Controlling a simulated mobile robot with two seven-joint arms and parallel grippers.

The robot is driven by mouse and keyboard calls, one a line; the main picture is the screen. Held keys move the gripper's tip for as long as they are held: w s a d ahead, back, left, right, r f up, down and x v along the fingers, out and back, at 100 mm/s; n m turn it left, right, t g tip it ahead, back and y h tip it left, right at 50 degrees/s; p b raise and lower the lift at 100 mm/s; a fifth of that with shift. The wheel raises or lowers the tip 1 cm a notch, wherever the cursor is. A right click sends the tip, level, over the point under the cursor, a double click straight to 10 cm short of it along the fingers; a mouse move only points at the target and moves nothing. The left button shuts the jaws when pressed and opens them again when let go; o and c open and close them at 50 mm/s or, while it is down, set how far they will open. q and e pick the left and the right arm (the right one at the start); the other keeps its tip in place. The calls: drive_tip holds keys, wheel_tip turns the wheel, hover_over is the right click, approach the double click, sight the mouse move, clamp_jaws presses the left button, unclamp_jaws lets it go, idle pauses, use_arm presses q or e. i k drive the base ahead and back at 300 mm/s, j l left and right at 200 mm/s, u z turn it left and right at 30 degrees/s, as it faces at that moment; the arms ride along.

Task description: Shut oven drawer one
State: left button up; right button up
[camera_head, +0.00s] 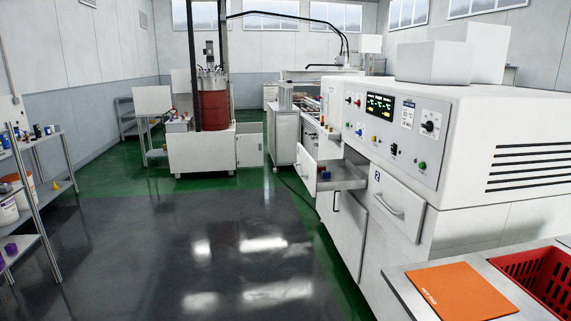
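A white oven (470,125) with a control panel and a lit display stands on the right. One drawer (306,172) in its front is pulled out toward the aisle. Neither of my grippers is in view.
An orange mat (462,293) lies on a metal table beside a red crate (552,277) at the lower right. A shelf rack (42,215) stands at the left. A red drum machine (214,108) stands farther back. The grey floor (190,245) between them is clear.

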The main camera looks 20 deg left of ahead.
sight(344, 176)
drive_tip(key=i+j+u, duration=0.15)
drive_tip(key=i, duration=0.35)
drive_tip(key=i+j+u, duration=0.2)
drive_tip(key=i, duration=0.3)
drive_tip(key=i+j+u, duration=0.15)
drive_tip(key=i, duration=0.35)
drive_tip(key=i+j+z, duration=0.15)
drive_tip(key=i, duration=0.4)
drive_tip(key=i+z, duration=0.15)
drive_tip(key=i, duration=0.35)
